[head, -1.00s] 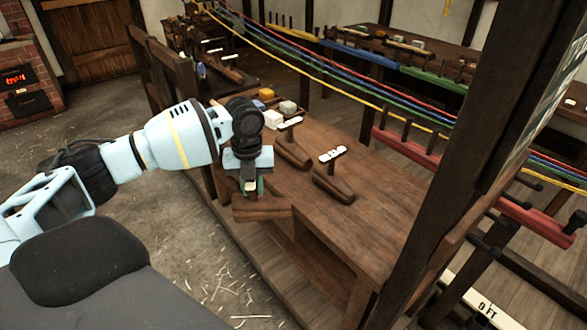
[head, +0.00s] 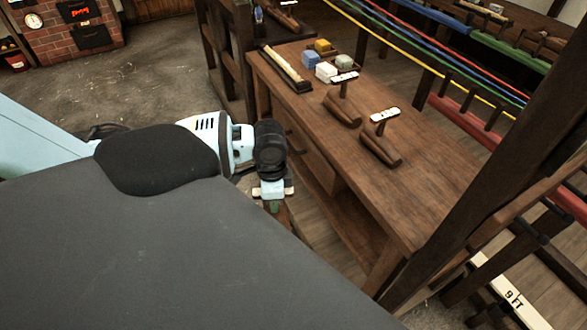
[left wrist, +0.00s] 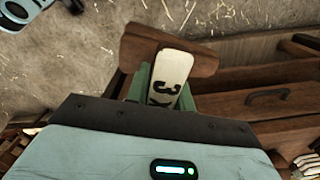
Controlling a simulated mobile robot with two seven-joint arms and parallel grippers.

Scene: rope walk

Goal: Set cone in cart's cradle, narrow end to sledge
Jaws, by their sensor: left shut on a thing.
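My left gripper (head: 272,194) hangs beside the near left side of the workbench. It is shut on a wooden cone (left wrist: 195,61). In the left wrist view, the cone's white label with a black 3 shows between the green fingers. In the head view the gripper and my own body hide most of it, so I cannot tell which end is narrow. Two similar wooden cones, one farther (head: 342,109) and one nearer (head: 380,147), lie on the bench with upright handles and white labels. I cannot make out the cart, its cradle or the sledge. My right gripper is out of view.
The workbench (head: 420,170) has clear top on its near right. Colored ropes stretch behind. A 9 FT board (head: 512,297) is lower right.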

